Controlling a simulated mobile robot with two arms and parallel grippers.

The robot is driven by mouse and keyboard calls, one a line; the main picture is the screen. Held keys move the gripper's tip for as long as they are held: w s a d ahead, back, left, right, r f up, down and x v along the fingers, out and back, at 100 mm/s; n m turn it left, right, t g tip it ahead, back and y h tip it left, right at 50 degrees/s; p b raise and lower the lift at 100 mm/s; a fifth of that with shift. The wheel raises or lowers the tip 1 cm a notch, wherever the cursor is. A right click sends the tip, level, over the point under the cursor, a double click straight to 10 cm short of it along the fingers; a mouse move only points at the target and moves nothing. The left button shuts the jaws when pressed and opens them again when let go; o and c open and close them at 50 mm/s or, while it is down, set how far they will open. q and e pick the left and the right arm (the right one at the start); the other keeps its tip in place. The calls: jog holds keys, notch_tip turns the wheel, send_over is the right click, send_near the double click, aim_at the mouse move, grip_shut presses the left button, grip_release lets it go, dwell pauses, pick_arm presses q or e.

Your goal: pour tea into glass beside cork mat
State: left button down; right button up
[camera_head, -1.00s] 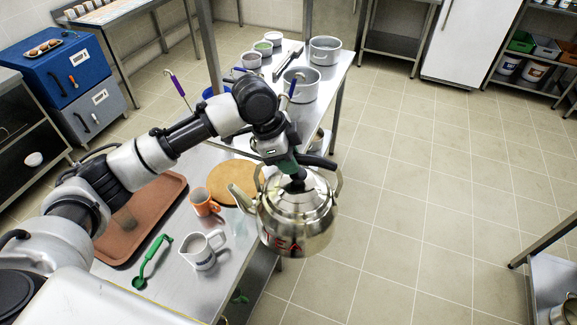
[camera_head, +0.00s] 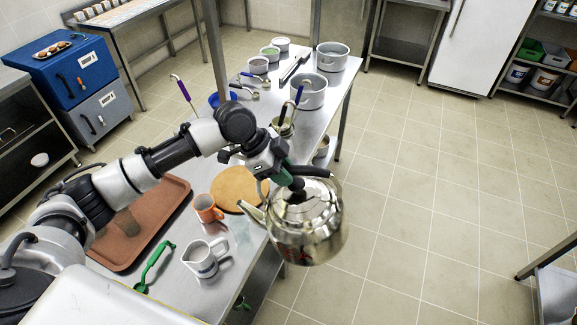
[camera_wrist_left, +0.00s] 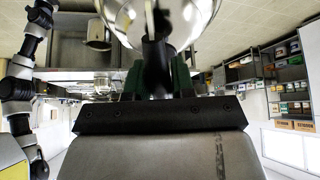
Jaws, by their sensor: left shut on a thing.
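A shiny steel kettle (camera_head: 318,232) hangs in my left gripper (camera_head: 296,184), which is shut on its dark top handle. The kettle is beyond the table's right edge, over the floor, with its spout pointing left towards the table. Its steel body also shows at the top of the left wrist view (camera_wrist_left: 185,18). The round cork mat (camera_head: 232,183) lies on the table left of the kettle. An orange mug (camera_head: 207,209) stands beside the mat. A pale handled cup (camera_head: 203,262) stands nearer. My right gripper is not in view.
A brown tray (camera_head: 165,205) lies on the left, with a dim see-through shape on it. A green ladle (camera_head: 153,264) lies by the cup. Pots (camera_head: 311,92), bowls and ladles stand on the far table.

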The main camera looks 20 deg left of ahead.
pick_arm(q)
jog(key=shift+a+f, duration=0.1)
jog(key=shift+a, duration=0.15)
jog(key=shift+s+f+h+b, duration=0.1)
jog(key=shift+f+h+b, duration=0.2)
jog(key=shift+b, duration=0.2)
jog(key=shift+a+f+b, duration=0.3)
jog(key=shift+b, duration=0.25)
jog(key=shift+a+f+h+b, duration=0.25)
jog(key=shift+h+b, duration=0.15)
jog(key=shift+b, duration=0.2)
jog(key=a+b, duration=0.1)
jog(key=h+b, duration=0.1)
jog(key=shift+s+a+r+t+b, duration=0.1)
jog(key=shift+s+a+t+b, duration=0.2)
jog(key=shift+a+t+b, duration=0.1)
jog(key=shift+s+a+r+h+b, duration=0.15)
jog(key=shift+a+h+b, duration=0.55)
jog(key=shift+b, duration=0.35)
jog(key=shift+r, duration=0.15)
jog(key=shift+a, duration=0.15)
